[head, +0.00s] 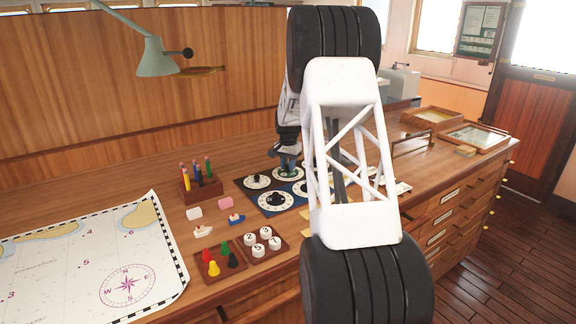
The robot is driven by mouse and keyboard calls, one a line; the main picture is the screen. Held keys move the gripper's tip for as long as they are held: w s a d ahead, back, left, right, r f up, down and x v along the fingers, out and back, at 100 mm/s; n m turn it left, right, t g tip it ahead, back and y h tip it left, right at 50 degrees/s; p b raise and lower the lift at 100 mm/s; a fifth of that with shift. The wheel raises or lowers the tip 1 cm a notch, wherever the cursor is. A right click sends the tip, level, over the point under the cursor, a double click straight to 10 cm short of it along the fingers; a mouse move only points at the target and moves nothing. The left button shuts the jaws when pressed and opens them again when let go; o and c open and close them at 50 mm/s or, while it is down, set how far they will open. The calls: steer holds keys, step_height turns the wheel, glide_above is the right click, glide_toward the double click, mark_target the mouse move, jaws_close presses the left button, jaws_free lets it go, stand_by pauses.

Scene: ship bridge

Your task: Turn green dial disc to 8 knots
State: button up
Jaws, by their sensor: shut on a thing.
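A group of round white-faced dials sits on dark and blue panels at the middle of the desk. One dial with a black knob (257,181) is at the left, and another with a black knob (275,198) is on the blue panel (259,209). My gripper (289,167) points down at the far dial, the green dial disc (287,173), and is shut on its knob. The gripper hides most of this dial. Its numbers and pointer are too small to read. My white arm link covers the dials to the right.
A wooden pen rack (200,187), small erasers and toy boats stand left of the dials. A chart (90,265) covers the left. A green lamp (155,58) overhangs the back.

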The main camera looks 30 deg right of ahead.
steer(key=shift+n, duration=0.4)
steer(key=n, duration=0.3)
steer(key=shift+n, duration=2)
steer(key=o, duration=0.9)
steer(key=shift+r, duration=0.15)
steer(key=shift+r, duration=3.75)
